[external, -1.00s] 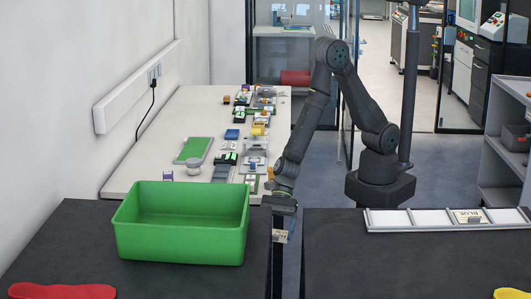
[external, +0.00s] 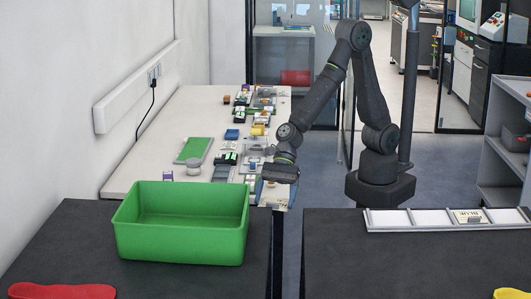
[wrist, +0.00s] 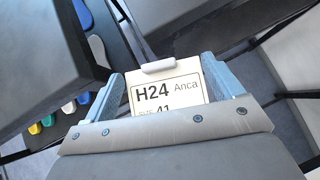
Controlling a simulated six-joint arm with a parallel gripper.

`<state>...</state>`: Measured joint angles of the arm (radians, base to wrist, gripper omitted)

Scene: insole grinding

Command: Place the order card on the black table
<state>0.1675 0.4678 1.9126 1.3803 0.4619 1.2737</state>
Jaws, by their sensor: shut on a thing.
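The order card (wrist: 165,92) is a white card reading "H24 Anca", with a light tab at its top edge. My gripper (wrist: 164,78) is shut on it, with a blue-grey finger at each side. In the external view my gripper (external: 279,178) is raised over the gap between two black tables, near the end of the pale bench. The left black table (external: 70,235) and the right black table (external: 415,265) lie at the front. The card is too small to make out clearly in that view.
A green bin (external: 180,242) stands on the left table, with a red insole (external: 62,291) in front. The right table carries a white rack (external: 405,219) holding a "BLUE" card (external: 469,216), and a yellow insole (external: 512,293). The pale bench (external: 150,150) holds several small parts.

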